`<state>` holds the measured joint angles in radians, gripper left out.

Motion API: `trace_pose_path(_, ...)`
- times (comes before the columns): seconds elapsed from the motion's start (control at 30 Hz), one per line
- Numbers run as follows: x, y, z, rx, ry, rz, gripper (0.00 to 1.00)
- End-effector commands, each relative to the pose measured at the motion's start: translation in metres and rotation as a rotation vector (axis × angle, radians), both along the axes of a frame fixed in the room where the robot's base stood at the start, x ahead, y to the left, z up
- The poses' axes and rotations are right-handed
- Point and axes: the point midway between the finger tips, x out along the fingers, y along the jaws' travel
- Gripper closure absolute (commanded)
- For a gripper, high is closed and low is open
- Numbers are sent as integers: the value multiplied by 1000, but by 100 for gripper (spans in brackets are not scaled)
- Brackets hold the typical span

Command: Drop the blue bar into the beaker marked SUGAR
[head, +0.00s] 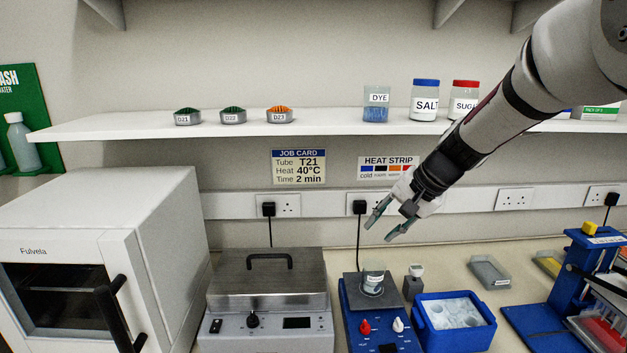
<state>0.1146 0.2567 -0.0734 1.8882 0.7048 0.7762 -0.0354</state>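My gripper (380,231) points down and left above the hotplate stirrer (351,297); its fingers are apart with nothing visible between them. A small clear beaker (373,283) stands on the stirrer's dark top plate, below the fingers and apart from them. Its label is too small to read. A red-lidded jar (464,98) on the shelf has a label that reads "SUGA", its right part hidden by my arm. I cannot make out a blue bar anywhere.
The shelf (330,124) holds a DYE beaker (376,109), a SALT jar (425,101) and small labelled dishes. Right of the stirrer are a blue ice box (453,338), a grey tray (489,271) and a blue stand (579,265). A lidded bath (267,280) stands left.

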Motion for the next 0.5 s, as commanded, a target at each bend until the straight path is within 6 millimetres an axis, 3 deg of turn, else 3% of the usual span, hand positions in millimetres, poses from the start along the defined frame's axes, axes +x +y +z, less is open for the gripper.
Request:
trace_pose_path(0.03,-17,5,15,-24,-15,31,68)
trace_pose_path(0.2,-75,14,47,-119,-49,129,68)
trace_pose_path(0.5,-179,17,77,-308,-110,285,68)
